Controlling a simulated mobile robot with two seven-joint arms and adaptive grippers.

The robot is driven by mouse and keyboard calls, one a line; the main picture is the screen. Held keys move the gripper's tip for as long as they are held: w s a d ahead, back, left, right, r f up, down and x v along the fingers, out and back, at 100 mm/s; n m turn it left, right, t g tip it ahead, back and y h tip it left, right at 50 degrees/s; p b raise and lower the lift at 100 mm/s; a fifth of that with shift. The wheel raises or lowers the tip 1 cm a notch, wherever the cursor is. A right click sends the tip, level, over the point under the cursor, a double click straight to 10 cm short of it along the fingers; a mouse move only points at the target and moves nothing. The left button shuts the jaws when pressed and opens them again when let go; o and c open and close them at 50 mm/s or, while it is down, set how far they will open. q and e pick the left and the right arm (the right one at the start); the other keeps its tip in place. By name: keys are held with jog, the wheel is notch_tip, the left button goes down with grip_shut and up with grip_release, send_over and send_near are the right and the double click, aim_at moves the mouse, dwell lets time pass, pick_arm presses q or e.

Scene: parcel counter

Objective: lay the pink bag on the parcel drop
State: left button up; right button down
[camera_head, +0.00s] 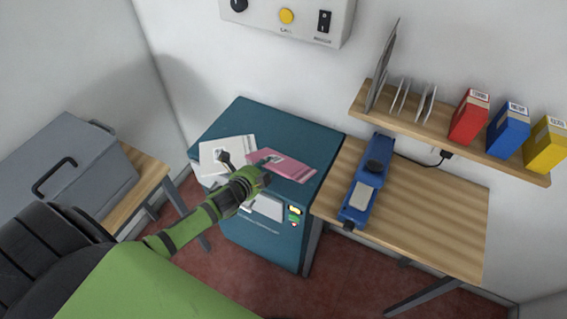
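The pink bag (284,165) lies flat on the top of the teal parcel drop (310,140), towards its front right, with its right end close to the edge. My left gripper (236,162) is just in front of and left of the bag, over the front of the top. Its fingers look spread, one over the white parcel and one near the bag's left end; I see nothing gripped between them. The gripper hides part of the parcel drop's front. My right gripper is not in view.
A white parcel (212,157) lies left of the bag. A wooden table (430,220) with a blue sealing device (366,185) stands to the right, below a shelf (440,133) with colored boxes. A grey lidded case (65,165) stands left. A control box (290,15) hangs above.

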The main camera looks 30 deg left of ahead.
pick_arm(q)
jog(key=shift+p+v, duration=0.3)
jog(key=shift+v, duration=0.55)
notch_tip(320, 180, up, 7)
jog(key=s+p, duration=0.2)
jog(key=p, duration=0.1)
jog(key=shift+s+r, duration=0.2)
jog(key=shift+s, duration=0.15)
